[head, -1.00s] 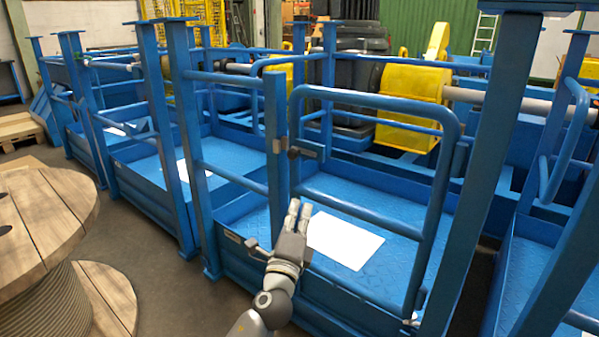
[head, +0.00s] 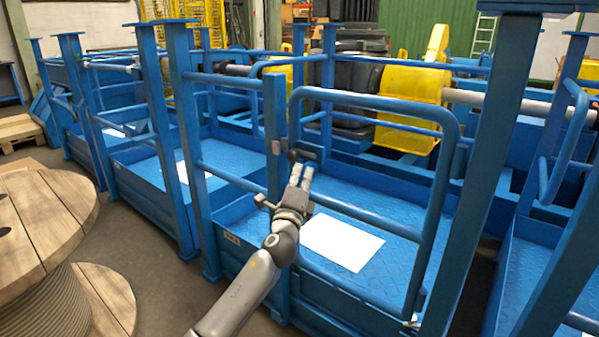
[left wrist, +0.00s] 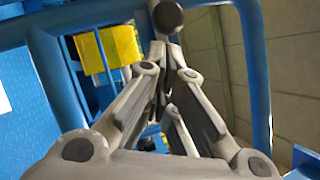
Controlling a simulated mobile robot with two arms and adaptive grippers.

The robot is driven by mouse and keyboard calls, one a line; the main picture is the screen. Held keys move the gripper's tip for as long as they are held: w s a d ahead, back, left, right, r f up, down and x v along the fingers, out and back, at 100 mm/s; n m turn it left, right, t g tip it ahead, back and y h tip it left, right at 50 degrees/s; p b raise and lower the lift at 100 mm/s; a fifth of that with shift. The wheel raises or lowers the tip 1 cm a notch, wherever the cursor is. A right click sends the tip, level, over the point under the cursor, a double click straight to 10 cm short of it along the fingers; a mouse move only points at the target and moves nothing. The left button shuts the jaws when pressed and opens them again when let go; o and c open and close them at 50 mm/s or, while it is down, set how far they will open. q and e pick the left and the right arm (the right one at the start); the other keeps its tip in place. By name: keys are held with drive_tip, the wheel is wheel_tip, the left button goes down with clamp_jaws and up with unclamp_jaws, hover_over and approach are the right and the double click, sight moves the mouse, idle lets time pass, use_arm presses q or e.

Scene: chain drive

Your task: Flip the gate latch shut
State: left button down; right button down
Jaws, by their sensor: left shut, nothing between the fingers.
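The blue tubular gate (head: 447,190) stands in the blue frame, between a short post (head: 275,140) and a thick post at right. The gate latch (head: 308,151) is a small blue piece with a dark round knob, at the gate's left upright beside the short post. My left gripper (head: 301,172) is shut and empty, its fingertips just below the latch. In the left wrist view the dark knob (left wrist: 168,17) shows just beyond the shut fingertips (left wrist: 160,48). I cannot tell whether they touch. My right gripper is not in view.
A white sheet (head: 342,242) lies on the blue platform floor behind the gate. Blue rails and posts stand close around my left arm. A wooden cable spool (head: 45,215) stands at left, with open floor between it and the frame.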

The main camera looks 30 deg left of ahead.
use_arm(q)
drive_tip(key=shift+w+a+r, duration=0.25)
drive_tip(key=shift+a, duration=0.25)
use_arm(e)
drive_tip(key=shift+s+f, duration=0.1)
